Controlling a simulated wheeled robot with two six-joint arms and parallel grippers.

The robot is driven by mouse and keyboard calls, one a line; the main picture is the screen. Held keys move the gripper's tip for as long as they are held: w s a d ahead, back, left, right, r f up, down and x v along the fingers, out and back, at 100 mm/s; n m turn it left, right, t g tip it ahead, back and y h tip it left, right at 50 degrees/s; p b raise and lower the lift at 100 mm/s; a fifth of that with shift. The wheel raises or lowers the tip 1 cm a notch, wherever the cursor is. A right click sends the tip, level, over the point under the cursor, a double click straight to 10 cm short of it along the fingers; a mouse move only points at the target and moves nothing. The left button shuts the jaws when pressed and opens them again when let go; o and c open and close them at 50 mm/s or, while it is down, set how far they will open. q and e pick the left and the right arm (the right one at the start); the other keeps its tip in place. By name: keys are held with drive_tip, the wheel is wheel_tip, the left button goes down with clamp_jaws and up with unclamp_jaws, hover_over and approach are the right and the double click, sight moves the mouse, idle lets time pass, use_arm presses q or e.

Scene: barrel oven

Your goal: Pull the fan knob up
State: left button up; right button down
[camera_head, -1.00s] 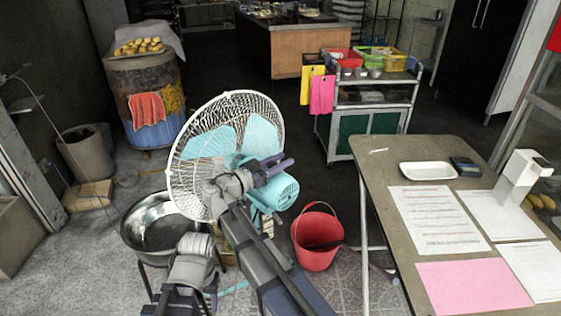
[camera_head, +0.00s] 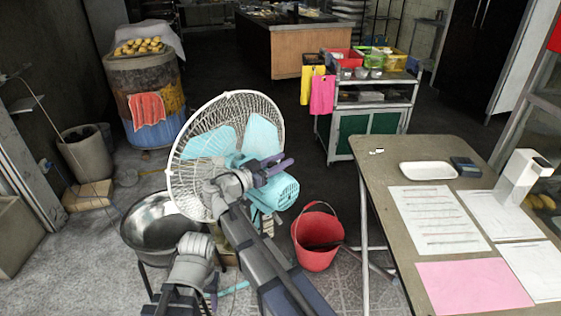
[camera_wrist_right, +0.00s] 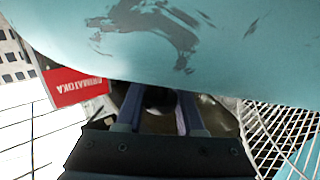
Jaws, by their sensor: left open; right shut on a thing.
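The teal fan (camera_head: 229,142) with its white wire cage stands in the middle of the head view, its motor housing (camera_head: 280,193) behind the cage. My right gripper (camera_head: 277,167) is at the top of that housing. In the right wrist view, its two fingers (camera_wrist_right: 162,108) are shut on a dark knob (camera_wrist_right: 160,97) just beyond the teal housing (camera_wrist_right: 190,50). The fingers hide part of the knob, and the head view does not show it clearly. My left gripper (camera_head: 208,298) is open and empty, low in the head view beside the right arm.
A metal bowl (camera_head: 150,244) on a stand is left of the fan. A red bucket (camera_head: 314,258) is on the floor to its right. The table (camera_head: 385,190) with papers and a white tray (camera_head: 428,169) fills the right side. A cart (camera_head: 352,146) stands behind.

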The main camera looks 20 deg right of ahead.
drive_tip(key=shift+r+p, duration=0.9)
use_arm(q)
drive_tip(key=shift+r, duration=0.8)
use_arm(e)
drive_tip(key=shift+w+f, duration=0.1)
drive_tip(key=shift+f, duration=0.05)
drive_tip(key=c, duration=0.5)
unclamp_jaws()
use_arm(q)
drive_tip(key=shift+a, duration=0.1)
